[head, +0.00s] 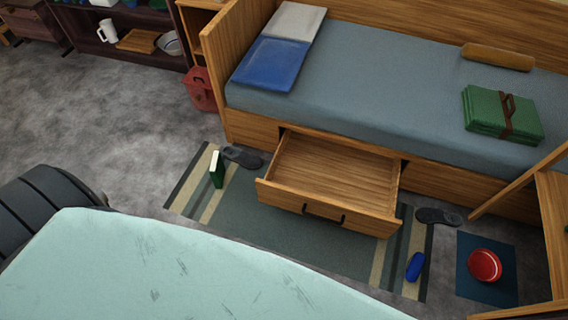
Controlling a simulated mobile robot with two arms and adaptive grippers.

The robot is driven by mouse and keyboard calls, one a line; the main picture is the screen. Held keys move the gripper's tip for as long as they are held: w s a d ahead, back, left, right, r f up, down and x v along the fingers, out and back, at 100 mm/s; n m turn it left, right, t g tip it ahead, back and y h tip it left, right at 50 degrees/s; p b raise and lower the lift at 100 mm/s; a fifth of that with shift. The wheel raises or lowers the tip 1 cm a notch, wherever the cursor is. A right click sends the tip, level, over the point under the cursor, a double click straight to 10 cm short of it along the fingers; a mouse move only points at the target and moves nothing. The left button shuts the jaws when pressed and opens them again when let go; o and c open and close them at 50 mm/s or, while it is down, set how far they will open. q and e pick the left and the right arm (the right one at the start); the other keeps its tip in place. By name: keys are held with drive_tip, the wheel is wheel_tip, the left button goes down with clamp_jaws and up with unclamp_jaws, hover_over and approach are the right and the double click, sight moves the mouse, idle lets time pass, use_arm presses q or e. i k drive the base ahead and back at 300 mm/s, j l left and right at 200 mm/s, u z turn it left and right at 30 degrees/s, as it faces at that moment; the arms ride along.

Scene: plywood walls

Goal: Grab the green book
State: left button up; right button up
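The green book (217,171) stands upright on the left end of the striped rug (270,225) in the head view. Its dark green cover and pale page edges show. A grey slipper (243,157) lies close beside it, to the upper right. Neither of my grippers is in the head view, so nothing shows of how they stand to the book.
An open, empty drawer (328,185) juts from the bed (380,90) over the rug, right of the book. A red bin (200,90) stands by the bed's left end. A blue object (415,267) lies on the rug's right end. Grey floor left of the rug is clear.

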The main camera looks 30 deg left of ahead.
sight(218, 169)
drive_tip(key=u, duration=1.6)
drive_tip(key=i+l+z, duration=0.15)
drive_tip(key=i, duration=0.45)
